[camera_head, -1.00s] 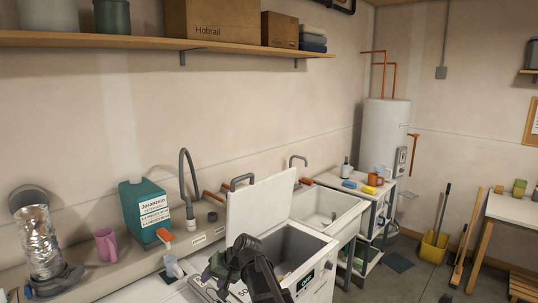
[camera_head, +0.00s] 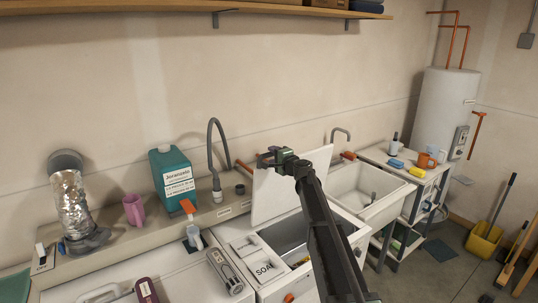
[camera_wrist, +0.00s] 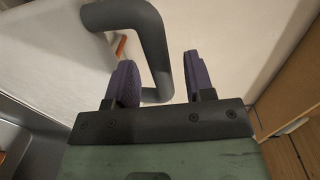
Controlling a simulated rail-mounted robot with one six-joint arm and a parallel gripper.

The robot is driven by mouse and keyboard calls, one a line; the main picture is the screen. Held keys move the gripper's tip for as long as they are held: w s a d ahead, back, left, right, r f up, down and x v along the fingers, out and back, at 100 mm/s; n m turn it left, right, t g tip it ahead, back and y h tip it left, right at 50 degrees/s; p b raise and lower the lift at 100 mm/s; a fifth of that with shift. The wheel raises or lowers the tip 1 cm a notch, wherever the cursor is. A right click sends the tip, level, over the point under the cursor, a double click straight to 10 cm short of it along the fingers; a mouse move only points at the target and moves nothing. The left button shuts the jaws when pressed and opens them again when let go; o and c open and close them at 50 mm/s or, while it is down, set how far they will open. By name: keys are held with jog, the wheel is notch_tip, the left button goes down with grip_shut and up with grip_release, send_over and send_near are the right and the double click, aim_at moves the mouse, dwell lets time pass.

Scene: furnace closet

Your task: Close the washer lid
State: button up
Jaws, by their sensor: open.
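The white washer lid (camera_head: 285,190) stands raised, nearly upright, behind the open tub (camera_head: 285,235) of the washer. My gripper (camera_head: 270,158) is at the lid's top edge and hides part of it. In the wrist view, my gripper (camera_wrist: 160,75) is open, its two purple-padded fingers apart. A dark grey bent handle (camera_wrist: 155,45) passes in front of the fingers, and its lower end shows between them. I cannot tell whether a finger touches it.
A utility sink (camera_head: 365,195) stands right of the washer. A teal jug (camera_head: 172,178), a pink mug (camera_head: 134,210) and a curved grey hose (camera_head: 214,150) are at the left, along the back ledge. A shelf (camera_head: 150,12) runs above. My arm crosses over the washer's front right.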

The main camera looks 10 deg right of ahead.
jog(key=x, duration=0.4)
jog(key=shift+d, duration=0.1)
grip_shut()
